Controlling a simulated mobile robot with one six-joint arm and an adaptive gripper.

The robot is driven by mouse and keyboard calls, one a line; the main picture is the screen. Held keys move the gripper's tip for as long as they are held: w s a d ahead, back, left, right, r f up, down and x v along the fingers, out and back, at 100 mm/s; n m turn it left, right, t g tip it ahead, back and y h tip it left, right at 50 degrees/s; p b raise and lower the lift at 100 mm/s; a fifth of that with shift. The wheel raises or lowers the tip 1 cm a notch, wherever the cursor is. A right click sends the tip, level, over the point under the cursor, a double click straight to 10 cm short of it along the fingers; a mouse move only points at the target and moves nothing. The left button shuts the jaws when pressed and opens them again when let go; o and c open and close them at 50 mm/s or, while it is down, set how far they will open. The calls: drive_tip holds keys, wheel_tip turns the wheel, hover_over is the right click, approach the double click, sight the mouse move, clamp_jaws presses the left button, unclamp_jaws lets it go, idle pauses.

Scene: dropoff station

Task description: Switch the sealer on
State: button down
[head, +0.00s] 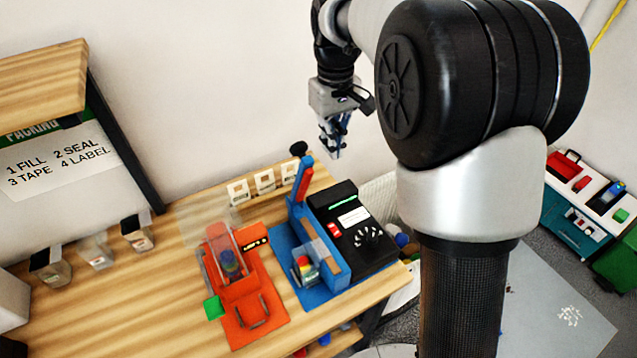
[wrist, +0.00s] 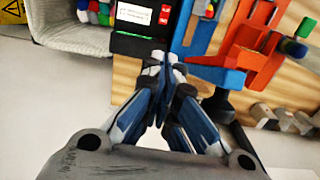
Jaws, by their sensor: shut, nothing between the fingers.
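The sealer is a blue frame (head: 335,278) joined to a black control box (head: 355,235), standing on the wooden table. The box has a green strip, a white label, a dial and a small red switch (head: 334,231). A blue and red lever with a black knob (head: 299,149) stands raised. My gripper (head: 335,153) is shut and empty, in the air above and behind the box. In the wrist view the shut fingertips (wrist: 165,62) appear just below the box (wrist: 133,45), with the red switch (wrist: 164,15) beyond them. I cannot tell whether the switch is on.
An orange machine (head: 252,295) stands left of the sealer, with a clear cover. A small item with coloured contents (head: 305,270) sits at the blue frame. Small containers (head: 138,236) line the table's left. A pale bin (head: 380,203) with coloured things is beyond the box.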

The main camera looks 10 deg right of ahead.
drive_tip(key=shift+w+f, duration=0.15)
drive_tip(key=b, duration=0.8)
approach(329, 222)
wheel_tip(329, 222, down, 6)
drive_tip(key=shift+r, duration=0.25)
drive_tip(key=shift+a+p, duration=0.1)
drive_tip(key=shift+p, duration=0.65)
